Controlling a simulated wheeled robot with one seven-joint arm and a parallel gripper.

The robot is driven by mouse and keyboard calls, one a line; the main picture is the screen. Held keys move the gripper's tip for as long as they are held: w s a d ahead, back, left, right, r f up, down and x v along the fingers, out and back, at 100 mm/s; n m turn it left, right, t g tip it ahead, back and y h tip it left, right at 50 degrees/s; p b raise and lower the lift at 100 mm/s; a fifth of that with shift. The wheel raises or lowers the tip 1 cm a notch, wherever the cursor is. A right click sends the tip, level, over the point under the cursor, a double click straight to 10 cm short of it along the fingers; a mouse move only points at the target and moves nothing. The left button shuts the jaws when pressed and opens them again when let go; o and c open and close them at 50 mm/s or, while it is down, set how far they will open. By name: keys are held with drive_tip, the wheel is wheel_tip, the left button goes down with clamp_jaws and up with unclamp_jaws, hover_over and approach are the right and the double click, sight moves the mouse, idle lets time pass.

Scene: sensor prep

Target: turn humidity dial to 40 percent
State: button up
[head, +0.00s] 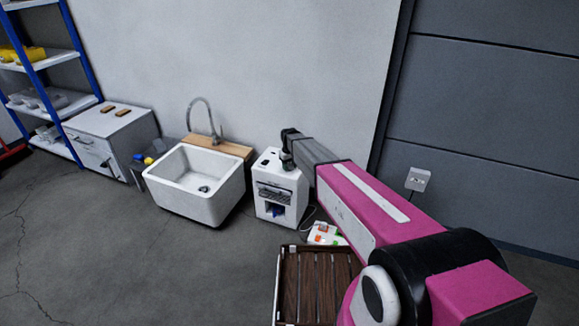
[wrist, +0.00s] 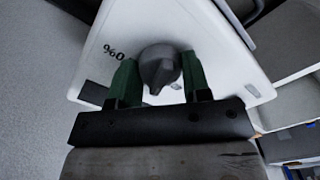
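The humidity dial (wrist: 160,66) is a dark grey round knob on the white top of a boxy unit (wrist: 90,60). In the head view the white unit (head: 270,199) stands against the wall, right of the sink. My gripper (wrist: 160,78) reaches down onto its top, with one dark green finger on each side of the dial. Both fingers appear to touch the knob. Printed marking with a percent sign (wrist: 113,52) shows upper left of the dial, partly legible. The dial's pointer setting cannot be read. In the head view my gripper (head: 287,160) hides the dial.
A white sink (head: 200,185) with a tap stands just left of the unit. A brown slatted crate (head: 315,285) and a small white item with coloured parts (head: 325,234) lie on the floor in front. A white cabinet (head: 110,135) and blue shelving (head: 75,60) are further left.

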sight(289, 164)
drive_tip(key=shift+n, duration=0.4)
drive_tip(key=n, duration=0.3)
drive_tip(key=shift+n, duration=2.1)
drive_tip(key=o, duration=0.9)
drive_tip(key=shift+r, duration=0.1)
wheel_tip(289, 164, up, 11)
drive_tip(key=shift+f, duration=0.15)
